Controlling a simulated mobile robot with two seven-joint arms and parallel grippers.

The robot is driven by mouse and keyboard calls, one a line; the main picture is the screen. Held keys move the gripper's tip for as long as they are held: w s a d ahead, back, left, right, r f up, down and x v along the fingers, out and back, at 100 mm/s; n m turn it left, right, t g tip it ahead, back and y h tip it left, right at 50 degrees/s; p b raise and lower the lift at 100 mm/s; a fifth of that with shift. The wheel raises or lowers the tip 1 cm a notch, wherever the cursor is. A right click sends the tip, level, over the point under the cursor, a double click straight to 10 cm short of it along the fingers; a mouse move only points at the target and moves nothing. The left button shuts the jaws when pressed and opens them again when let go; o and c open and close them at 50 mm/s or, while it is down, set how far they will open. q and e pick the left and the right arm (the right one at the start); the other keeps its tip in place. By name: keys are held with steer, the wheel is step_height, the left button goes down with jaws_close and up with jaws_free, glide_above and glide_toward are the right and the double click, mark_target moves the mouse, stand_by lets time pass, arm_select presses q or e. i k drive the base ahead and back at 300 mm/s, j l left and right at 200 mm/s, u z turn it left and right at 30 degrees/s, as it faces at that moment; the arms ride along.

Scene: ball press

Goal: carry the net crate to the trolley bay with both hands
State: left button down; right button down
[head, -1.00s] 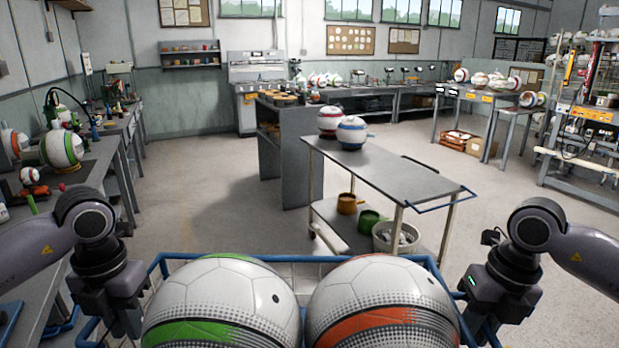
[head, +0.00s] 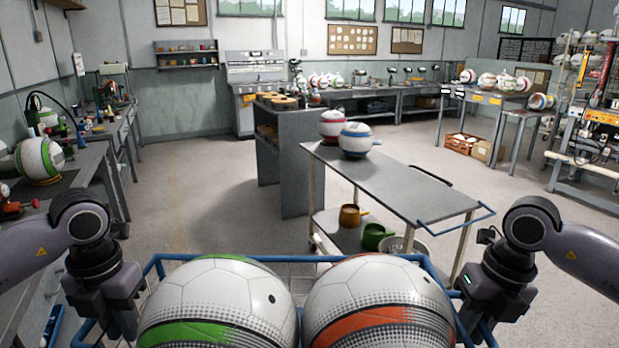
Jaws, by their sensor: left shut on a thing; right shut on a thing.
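The net crate has a blue rim (head: 290,259) and shows at the bottom of the head view, close in front of me. It holds a white ball with a green band (head: 215,295) and a white ball with an orange band (head: 378,295). My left gripper (head: 118,322) is shut on the crate's left side. My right gripper (head: 482,322) is shut on its right side. The fingertips and the crate's lower part are hidden or out of frame. A grey trolley (head: 400,188) stands ahead, right of centre, with two balls on top. No marked bay is clearly visible.
A grey cabinet (head: 292,180) stands just left of the trolley. A workbench (head: 85,175) runs along the left. A metal rack (head: 585,150) stands at the right. Open floor (head: 200,190) lies ahead left, with more floor right of the trolley.

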mark_target(386, 188)
steer(key=i+l+u, duration=0.1)
steer(key=i+u, duration=0.15)
steer(key=i, duration=0.8)
steer(key=i+z, duration=0.1)
steer(key=i, duration=0.95)
steer(key=i+j, duration=0.1)
steer(key=i, duration=1)
steer(key=i+z, duration=0.2)
steer(key=z, duration=0.75)
